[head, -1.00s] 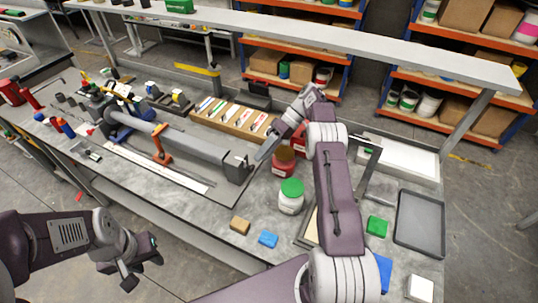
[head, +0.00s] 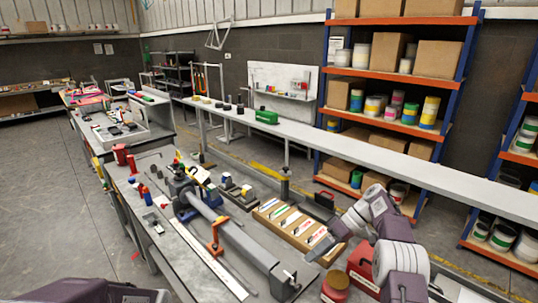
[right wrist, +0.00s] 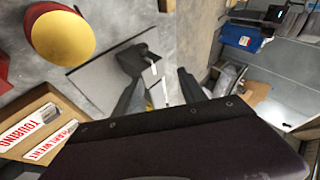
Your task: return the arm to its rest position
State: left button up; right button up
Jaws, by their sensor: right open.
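My right arm reaches in from the lower right in the head view.
A red-brown jar (head: 335,288) and a red box (head: 362,265) stand close to the right gripper. The wooden tray (head: 290,232) lies behind it. Orange shelving (head: 395,70) stands beyond.

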jog(key=s+a+r+h, duration=0.3)
jog(key=s+a+r, duration=0.4)
jog(key=s, duration=0.3)
jog(key=s+d+f+m+t+h, duration=0.1)
jog(key=s+d+f+m+h, duration=0.2)
jog(key=s+f, duration=0.3)
jog(key=s+d+f+m+t+h, duration=0.1)
jog(key=s+d+f+m, duration=0.3)
jog(key=s, duration=0.4)
notch_tip(320, 180, down, 3)
jog(key=shift+r+m+t+h, duration=0.15)
jog(key=shift+m+t+h, duration=0.3)
jog(key=shift+h, duration=0.45)
jog(key=shift+s, duration=0.15)
